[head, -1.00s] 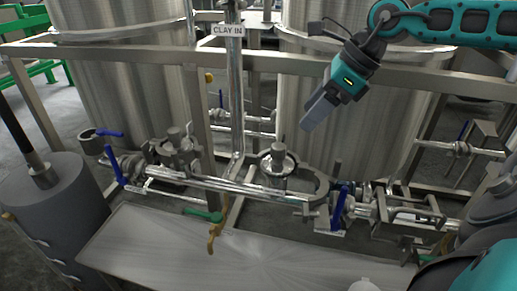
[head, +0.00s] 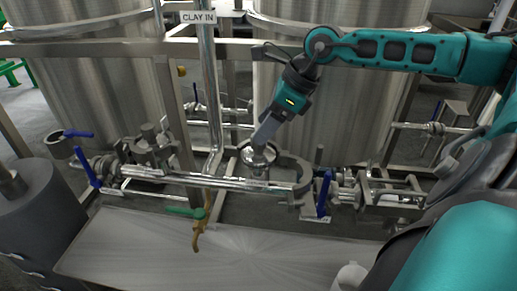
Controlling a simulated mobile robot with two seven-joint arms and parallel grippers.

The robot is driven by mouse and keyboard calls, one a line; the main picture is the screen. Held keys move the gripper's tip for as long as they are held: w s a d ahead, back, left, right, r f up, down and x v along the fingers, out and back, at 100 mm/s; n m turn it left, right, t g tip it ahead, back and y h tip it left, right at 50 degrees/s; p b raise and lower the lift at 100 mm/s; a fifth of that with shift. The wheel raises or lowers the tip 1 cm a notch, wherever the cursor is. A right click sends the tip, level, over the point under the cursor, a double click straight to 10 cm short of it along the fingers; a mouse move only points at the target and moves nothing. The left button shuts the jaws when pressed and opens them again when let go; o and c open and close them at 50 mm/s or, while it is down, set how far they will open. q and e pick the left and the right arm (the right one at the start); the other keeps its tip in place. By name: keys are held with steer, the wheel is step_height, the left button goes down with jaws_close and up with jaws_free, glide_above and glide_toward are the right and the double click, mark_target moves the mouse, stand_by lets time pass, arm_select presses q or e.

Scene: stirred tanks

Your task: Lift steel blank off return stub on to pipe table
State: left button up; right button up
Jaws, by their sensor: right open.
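The steel blank (head: 258,161) is a shiny round cap with a knob, sitting upright among the pipework in the middle of the head view. The return stub under it is mostly hidden by the blank. My right gripper (head: 263,142) comes down from above and is open, its fingers at the blank's knob; I cannot tell whether they touch it. The pipe table is probably the bare, flat steel top (head: 250,253) in the foreground. My left gripper is not in view.
A horizontal steel pipe with blue-handled valves (head: 323,194) runs behind the table. A brass tap (head: 199,230) with a green handle hangs over the table's back edge. Two large tanks (head: 340,80) and a frame rail stand behind. A grey drum (head: 35,220) is at left.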

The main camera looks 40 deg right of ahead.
steer(key=shift+x, duration=2.1)
steer(key=shift+s+d+f, duration=0.1)
steer(key=shift+s+f, duration=0.05)
steer(key=shift+s, duration=0.1)
jaws_close()
